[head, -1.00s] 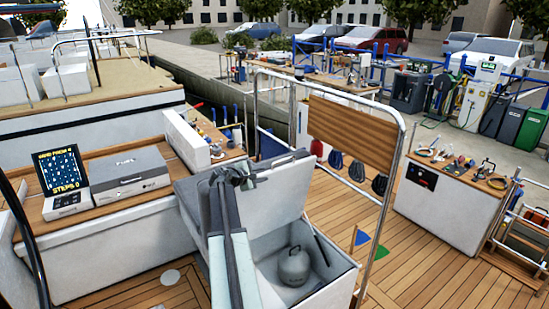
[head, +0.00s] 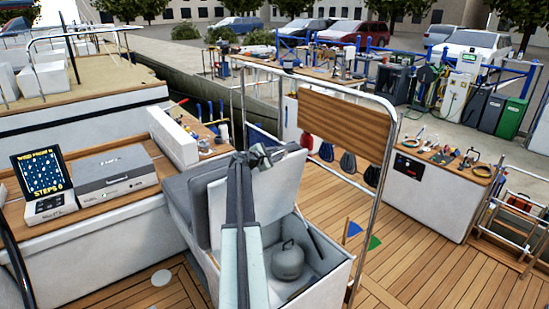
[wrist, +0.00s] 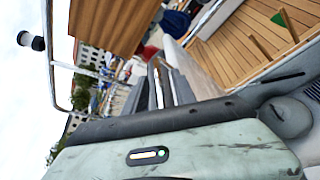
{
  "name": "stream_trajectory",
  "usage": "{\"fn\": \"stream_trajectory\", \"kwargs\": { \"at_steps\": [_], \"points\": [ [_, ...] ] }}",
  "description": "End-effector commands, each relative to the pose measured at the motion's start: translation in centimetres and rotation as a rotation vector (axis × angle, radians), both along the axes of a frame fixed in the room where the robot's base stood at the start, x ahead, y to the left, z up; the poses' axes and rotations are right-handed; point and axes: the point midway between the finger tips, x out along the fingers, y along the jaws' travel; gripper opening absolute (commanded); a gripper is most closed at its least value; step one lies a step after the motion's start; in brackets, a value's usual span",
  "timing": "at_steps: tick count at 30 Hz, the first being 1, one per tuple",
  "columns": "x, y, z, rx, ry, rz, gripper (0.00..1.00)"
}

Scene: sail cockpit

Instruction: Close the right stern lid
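The stern lid (head: 283,190) stands open and raised in the head view, its pale inner face towards the open locker. The locker (head: 335,268) below it holds a grey rounded bottle (head: 287,262). My gripper (head: 262,156) is at the lid's upper edge, near its middle; I cannot tell whether it touches the lid. Its fingers are too small there to read as open or shut.
A steel rail (head: 383,180) with a wooden board (head: 340,132) stands right of the lid. A grey box (head: 115,172) and a screen device (head: 42,185) sit on the left counter. The wooden deck (head: 420,255) to the right is largely clear.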

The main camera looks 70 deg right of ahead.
Motion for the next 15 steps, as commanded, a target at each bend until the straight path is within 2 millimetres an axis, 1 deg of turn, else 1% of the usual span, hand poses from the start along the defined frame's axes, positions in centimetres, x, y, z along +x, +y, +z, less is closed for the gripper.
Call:
{"fn": "stream_trajectory", "kwargs": {
  "at_steps": [1,7,10,11,15],
  "points": [
    [-0.05,-0.33,-0.13,0.000,0.000,0.000,0.33],
    [-0.05,-0.24,-0.05,0.001,0.000,0.001,0.33],
    [-0.02,-0.22,-0.04,0.001,0.000,0.001,0.05],
    [-0.01,-0.22,-0.04,0.001,0.000,0.001,0.00],
    [0.02,-0.20,-0.06,0.001,0.000,0.001,0.00]
  ]
}}
